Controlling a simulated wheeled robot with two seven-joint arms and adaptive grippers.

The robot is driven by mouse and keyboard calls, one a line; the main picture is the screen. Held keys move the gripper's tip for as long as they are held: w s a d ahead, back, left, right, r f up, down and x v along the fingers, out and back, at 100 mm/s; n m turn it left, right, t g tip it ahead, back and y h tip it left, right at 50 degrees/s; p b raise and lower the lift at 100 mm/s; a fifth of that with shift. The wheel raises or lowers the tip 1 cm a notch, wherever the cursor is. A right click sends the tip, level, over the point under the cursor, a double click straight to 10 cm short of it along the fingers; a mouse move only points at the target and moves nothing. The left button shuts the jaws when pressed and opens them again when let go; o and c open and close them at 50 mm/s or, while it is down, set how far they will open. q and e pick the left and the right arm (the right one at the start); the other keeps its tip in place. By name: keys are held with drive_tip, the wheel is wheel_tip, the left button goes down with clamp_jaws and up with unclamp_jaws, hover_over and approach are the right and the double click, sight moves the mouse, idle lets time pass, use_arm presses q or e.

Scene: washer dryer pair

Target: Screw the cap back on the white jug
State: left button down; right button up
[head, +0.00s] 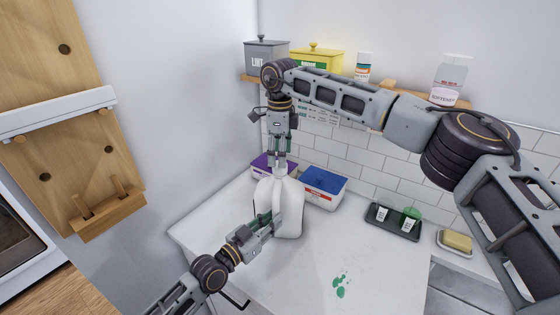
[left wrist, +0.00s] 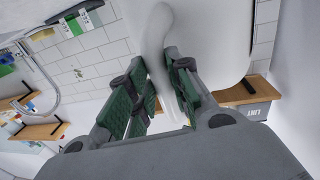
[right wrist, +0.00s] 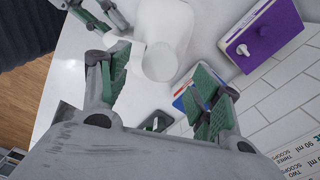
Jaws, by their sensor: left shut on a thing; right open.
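The white jug (head: 290,218) stands upright on the white counter. My left gripper (head: 270,224) is shut on its handle, which runs between the fingers in the left wrist view (left wrist: 155,35). My right gripper (head: 279,158) points down just above the jug's top, with its fingers apart. In the right wrist view a white round top (right wrist: 160,62) sits between the open fingers, apart from them. I cannot tell whether this is the cap on the neck or the bare neck.
A purple-lidded box (head: 260,164) and a blue-topped box (head: 325,184) stand close behind the jug. A dark tray (head: 392,222) with a green item and a soap dish (head: 455,243) lie to the right. Green spill spots (head: 341,285) mark the front counter. A shelf runs above.

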use_arm(q)
drive_tip(key=shift+f, duration=0.15)
use_arm(e)
wheel_tip(320, 180, up, 8)
idle(0.3)
use_arm(q)
drive_tip(key=c, duration=1.2)
unclamp_jaws()
drive_tip(key=shift+s+a, duration=0.1)
drive_tip(key=v, duration=1.1)
drive_tip(key=shift+s+a, duration=0.25)
drive_tip(key=shift+a, duration=0.05)
